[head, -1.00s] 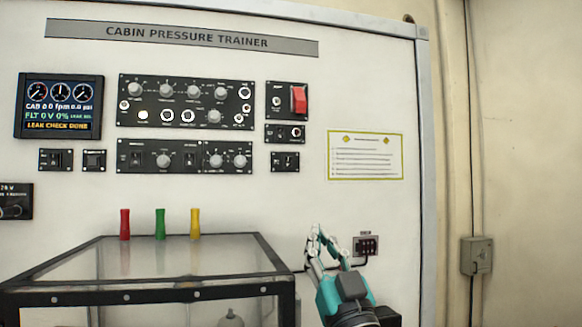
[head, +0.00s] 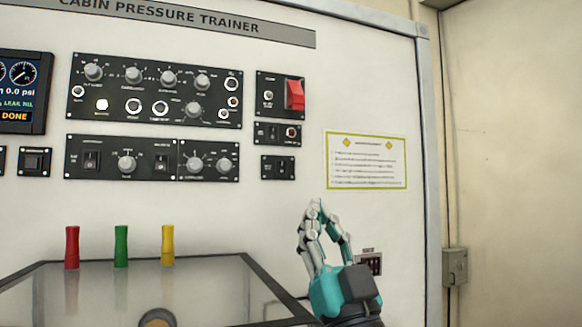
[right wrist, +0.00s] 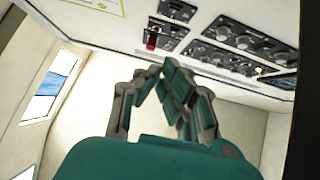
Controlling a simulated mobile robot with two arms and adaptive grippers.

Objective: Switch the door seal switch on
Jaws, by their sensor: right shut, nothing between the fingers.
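The trainer board carries several small switch panels, with labels too small to read, so I cannot tell which switch is the door seal switch. Below the red guarded switch (head: 294,94) sit an upper small panel (head: 277,134) and a lower small switch panel (head: 278,167). My right gripper (head: 316,204) is shut and empty, fingertips pointing up, below and right of these panels in the head view and apart from them. In the right wrist view my right gripper (right wrist: 158,68) has its fingertips together, with the red switch (right wrist: 152,42) beyond. My left gripper is not in view.
A small connector panel (head: 375,262) is partly hidden.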

